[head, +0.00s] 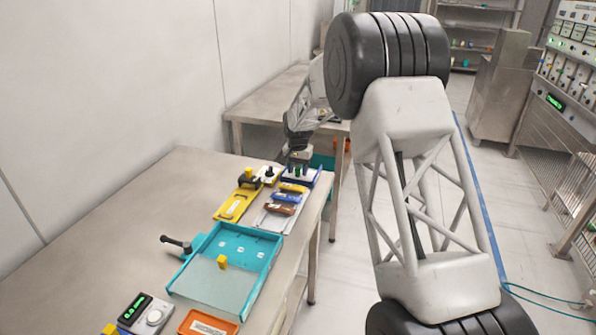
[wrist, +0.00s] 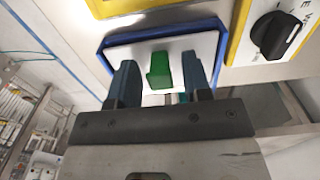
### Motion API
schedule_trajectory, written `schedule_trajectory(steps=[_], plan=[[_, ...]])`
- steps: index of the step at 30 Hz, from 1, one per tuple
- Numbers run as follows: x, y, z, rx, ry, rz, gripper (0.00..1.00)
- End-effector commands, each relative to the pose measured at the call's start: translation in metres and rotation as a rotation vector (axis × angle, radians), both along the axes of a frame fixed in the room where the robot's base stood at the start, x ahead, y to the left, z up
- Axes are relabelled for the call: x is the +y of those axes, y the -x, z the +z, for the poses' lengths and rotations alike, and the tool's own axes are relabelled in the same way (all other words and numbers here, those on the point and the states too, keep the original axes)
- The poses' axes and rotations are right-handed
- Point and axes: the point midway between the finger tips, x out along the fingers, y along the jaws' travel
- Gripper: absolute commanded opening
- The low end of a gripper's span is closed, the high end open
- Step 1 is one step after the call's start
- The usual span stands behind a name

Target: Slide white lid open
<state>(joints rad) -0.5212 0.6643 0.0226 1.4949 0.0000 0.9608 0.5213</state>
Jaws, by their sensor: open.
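The white lid (wrist: 205,42) is a flat white panel in a dark blue frame (wrist: 108,62), with a green block-shaped handle (wrist: 159,70) standing up from it. In the head view the blue-framed box (head: 313,180) sits at the far right corner of the table, partly hidden under my gripper (head: 299,160). In the wrist view my gripper (wrist: 157,72) is open, with one dark finger on each side of the green handle. A gap shows between the handle and each finger. The near part of the lid is hidden by my gripper.
A yellow-framed white panel with a black knob (wrist: 272,37) is close beside the blue frame. Nearer on the table (head: 120,235) are a yellow tray (head: 226,214), a grey tray (head: 268,222) of coloured blocks and a teal box (head: 262,282). The table's left side is clear.

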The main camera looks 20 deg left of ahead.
Motion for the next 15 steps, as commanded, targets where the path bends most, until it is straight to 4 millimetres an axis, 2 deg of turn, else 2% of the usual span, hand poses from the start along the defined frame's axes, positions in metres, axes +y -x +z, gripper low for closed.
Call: schedule_trajectory(steps=[12, 13, 15], plan=[[0.0000, -0.0001, -0.0060, -0.001, 0.000, 0.000, 0.45], [0.0000, -0.0001, -0.0060, -0.001, 0.000, 0.000, 0.43], [0.0001, -0.0001, -0.0060, -0.001, -0.001, 0.000, 0.32]])
